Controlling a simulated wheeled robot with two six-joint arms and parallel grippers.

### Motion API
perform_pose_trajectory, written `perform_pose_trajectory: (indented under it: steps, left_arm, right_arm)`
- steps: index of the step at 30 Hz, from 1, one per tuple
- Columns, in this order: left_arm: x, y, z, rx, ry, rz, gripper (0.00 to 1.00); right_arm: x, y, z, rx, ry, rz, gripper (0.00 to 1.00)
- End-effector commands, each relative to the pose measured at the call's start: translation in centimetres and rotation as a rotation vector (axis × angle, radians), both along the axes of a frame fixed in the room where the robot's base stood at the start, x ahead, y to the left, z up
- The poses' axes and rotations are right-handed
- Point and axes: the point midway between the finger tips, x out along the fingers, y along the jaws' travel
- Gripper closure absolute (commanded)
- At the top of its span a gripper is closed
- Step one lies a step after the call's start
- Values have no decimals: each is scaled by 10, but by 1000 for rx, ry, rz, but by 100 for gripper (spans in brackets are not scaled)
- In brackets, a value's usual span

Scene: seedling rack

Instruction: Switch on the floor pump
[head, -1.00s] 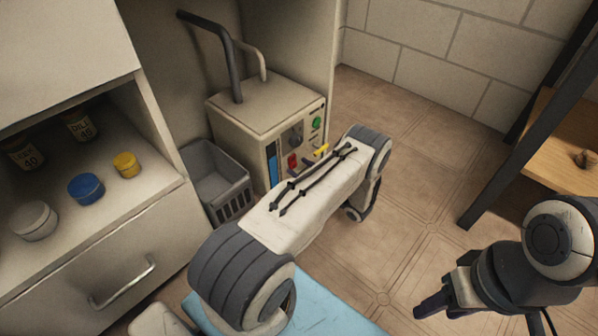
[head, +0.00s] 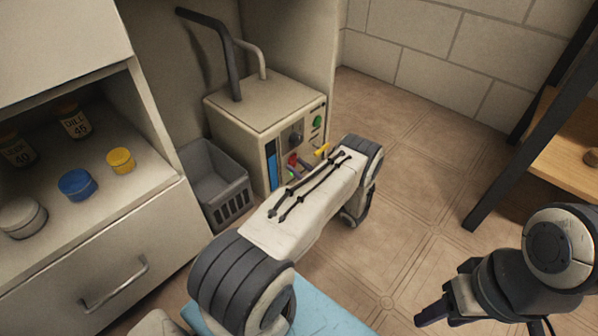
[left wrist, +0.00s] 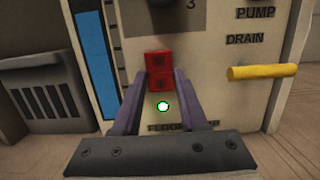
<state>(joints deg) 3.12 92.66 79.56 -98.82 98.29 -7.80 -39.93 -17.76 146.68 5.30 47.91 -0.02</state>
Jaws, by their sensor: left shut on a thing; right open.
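The floor pump's beige cabinet (head: 262,105) stands on the floor inside an open bay, its control panel facing right. A red switch (left wrist: 159,69) is on the panel, above a partly hidden label reading "FLOOR". A small green lamp (left wrist: 163,106) glows just below the switch. My left gripper (left wrist: 160,82) is shut on the red switch, a purple finger on each side. In the head view my left arm hides much of the panel's lower part; the red switch (head: 293,160) shows just past it. My right gripper (head: 485,322) is open and empty at the lower right.
A yellow lever (left wrist: 262,72) under the "DRAIN" label sticks out right of the switch. A green knob (head: 317,122) sits higher. A grey basket (head: 215,180) stands beside the cabinet. A shelf with jars is at left, a dark-legged wooden rack (head: 570,150) at right.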

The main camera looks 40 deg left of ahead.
Motion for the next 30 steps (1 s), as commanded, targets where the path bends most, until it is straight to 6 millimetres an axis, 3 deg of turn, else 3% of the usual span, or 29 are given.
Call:
perform_pose_trajectory:
  steps: [1, 3, 14, 15, 17, 26, 30]
  left_arm:
    - [0, 1, -8, 31, -2, 0, 100]
    - [0, 1, -7, 68, -6, 1, 100]
    - [0, 1, -3, 95, -7, -1, 100]
    - [0, 1, -3, 95, -7, -1, 46]
    - [0, 1, -3, 95, -7, -1, 28]
    - [0, 0, -3, 95, -7, 0, 28]
    - [0, -12, -4, 95, -7, -4, 28]
  right_arm:
    - [0, 0, -11, 0, 0, 0, 50]
    - [0, 0, -15, 0, 0, 0, 50]
    - [0, 0, -14, 0, 0, 0, 50]
    - [0, 0, -14, 0, 0, 0, 50]
    - [0, 0, -14, 0, 0, 0, 50]
    - [0, 0, -14, 0, 0, 0, 50]
    - [0, 0, -6, 0, 0, 0, 50]
